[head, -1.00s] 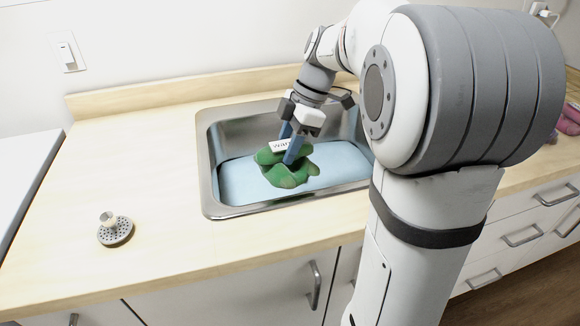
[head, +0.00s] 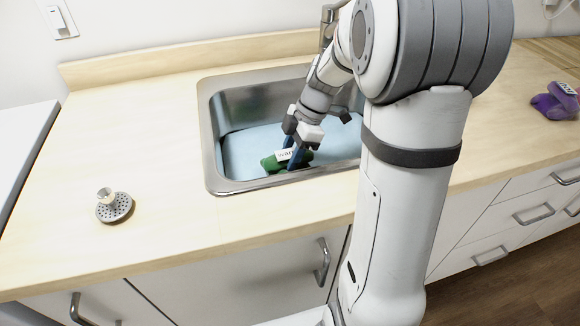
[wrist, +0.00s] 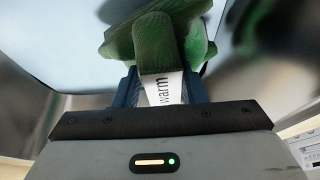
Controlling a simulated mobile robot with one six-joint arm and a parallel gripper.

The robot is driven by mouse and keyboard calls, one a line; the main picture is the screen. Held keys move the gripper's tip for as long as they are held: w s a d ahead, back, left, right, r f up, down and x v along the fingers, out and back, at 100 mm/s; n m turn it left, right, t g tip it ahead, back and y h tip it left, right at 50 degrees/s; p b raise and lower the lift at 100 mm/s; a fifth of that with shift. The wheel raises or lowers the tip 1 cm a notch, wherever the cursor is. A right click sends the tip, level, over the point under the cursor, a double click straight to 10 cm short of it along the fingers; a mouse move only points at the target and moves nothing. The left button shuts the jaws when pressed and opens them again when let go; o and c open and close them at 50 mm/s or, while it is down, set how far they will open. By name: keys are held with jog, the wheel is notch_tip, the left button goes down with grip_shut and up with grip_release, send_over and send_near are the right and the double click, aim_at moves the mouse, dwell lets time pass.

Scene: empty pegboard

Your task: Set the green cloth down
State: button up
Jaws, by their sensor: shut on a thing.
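The green cloth (head: 271,163) is bunched up inside the metal sink, low near its front wall, and carries a white label reading "warm". My gripper (head: 296,160) is shut on the cloth, with its blue fingers pointing down into the sink. In the wrist view the cloth (wrist: 157,47) is pinched between the fingers (wrist: 160,88), with folds spreading beyond them. The sink's rim hides the cloth's lower part in the head view. I cannot tell whether it touches the sink bottom.
The sink (head: 211,130) has a light blue bottom (head: 240,150). A sink strainer (head: 114,207) lies on the wooden counter (head: 150,130) to the left. The counter left of the sink is mostly clear.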

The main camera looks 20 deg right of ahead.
jog(key=shift+f, duration=2.15)
jog(key=shift+f+b, duration=0.2)
jog(key=shift+b, duration=0.2)
jog(key=o, duration=1)
jog(key=shift+r, duration=0.2)
jog(key=p+v, duration=0.1)
jog(key=v, duration=1.1)
jog(key=shift+p, duration=0.35)
